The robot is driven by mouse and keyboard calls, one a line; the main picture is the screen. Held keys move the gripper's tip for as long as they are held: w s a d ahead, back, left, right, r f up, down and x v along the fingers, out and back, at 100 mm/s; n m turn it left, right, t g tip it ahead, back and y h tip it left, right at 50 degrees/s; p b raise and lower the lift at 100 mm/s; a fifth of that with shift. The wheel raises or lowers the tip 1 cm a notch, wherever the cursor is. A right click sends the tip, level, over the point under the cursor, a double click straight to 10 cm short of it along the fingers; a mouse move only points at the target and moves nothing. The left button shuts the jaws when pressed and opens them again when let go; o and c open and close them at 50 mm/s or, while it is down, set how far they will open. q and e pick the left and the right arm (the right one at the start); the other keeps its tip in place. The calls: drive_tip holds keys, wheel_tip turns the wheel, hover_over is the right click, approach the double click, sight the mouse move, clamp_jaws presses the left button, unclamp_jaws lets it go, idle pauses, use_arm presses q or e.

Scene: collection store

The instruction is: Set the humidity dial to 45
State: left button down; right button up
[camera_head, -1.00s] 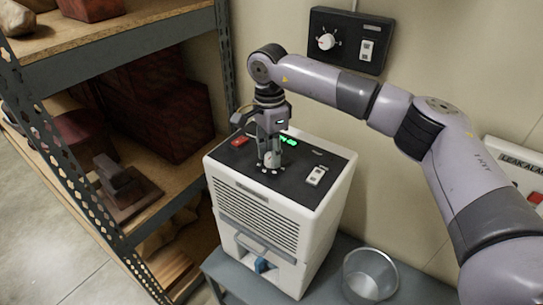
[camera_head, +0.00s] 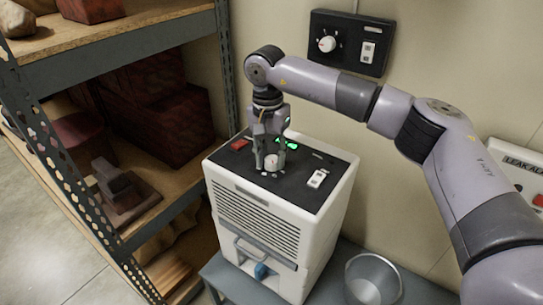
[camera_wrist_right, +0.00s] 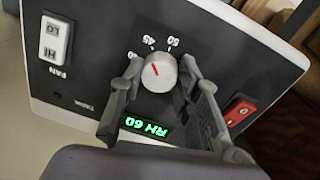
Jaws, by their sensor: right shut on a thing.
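The humidity dial (camera_wrist_right: 160,73) is a small pale round knob with a red pointer line on the black top panel of the white dehumidifier (camera_head: 252,217). In the wrist view the panel is upside down. The red line slants toward the upper left, roughly toward the 45 mark (camera_wrist_right: 150,42). The green display (camera_wrist_right: 147,128) reads RH 60. My right gripper (camera_head: 269,166) points down at the panel. Its two fingers stand on either side of the dial and are shut on it. My left gripper is not in view.
A red switch (camera_wrist_right: 239,112) and a white fan rocker (camera_wrist_right: 55,40) flank the dial. A metal bucket (camera_head: 373,279) stands on the grey bench at right. A shelf rack (camera_head: 120,49) is at left. A wall control box (camera_head: 350,43) hangs behind my right arm.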

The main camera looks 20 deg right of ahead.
sight(269, 158)
drive_tip(key=shift+r, duration=0.1)
idle(0.4)
drive_tip(key=o, duration=1.2)
drive_tip(key=r, duration=1.2)
drive_tip(key=shift+w+a, duration=0.2)
drive_tip(key=shift+a, duration=0.05)
drive_tip(key=shift+f, duration=0.15)
